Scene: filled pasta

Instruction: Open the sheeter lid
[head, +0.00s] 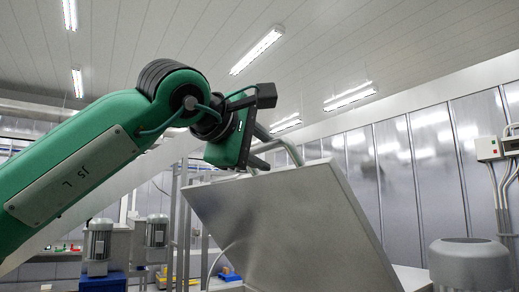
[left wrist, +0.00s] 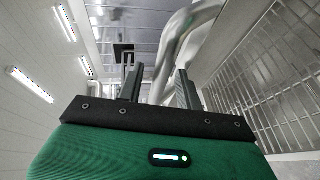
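The sheeter lid (head: 290,228) is a large flat metal panel in the head view, standing raised and tilted, its upper edge toward my left gripper. A bent tubular metal handle (head: 292,150) rises at its upper edge. My left gripper (head: 268,140) is at this handle. In the left wrist view, the fingers (left wrist: 158,88) stand apart, with the thick handle tube (left wrist: 178,45) running between and beyond them. A gap shows beside the left finger; whether the tube touches the right finger is unclear. My right gripper is not in view.
A grey motor housing (head: 470,264) stands at the lower right. Motors (head: 98,243) and metal posts stand at the left behind my arm. A control box (head: 489,148) hangs on the right wall. The space above the lid is free up to the ceiling.

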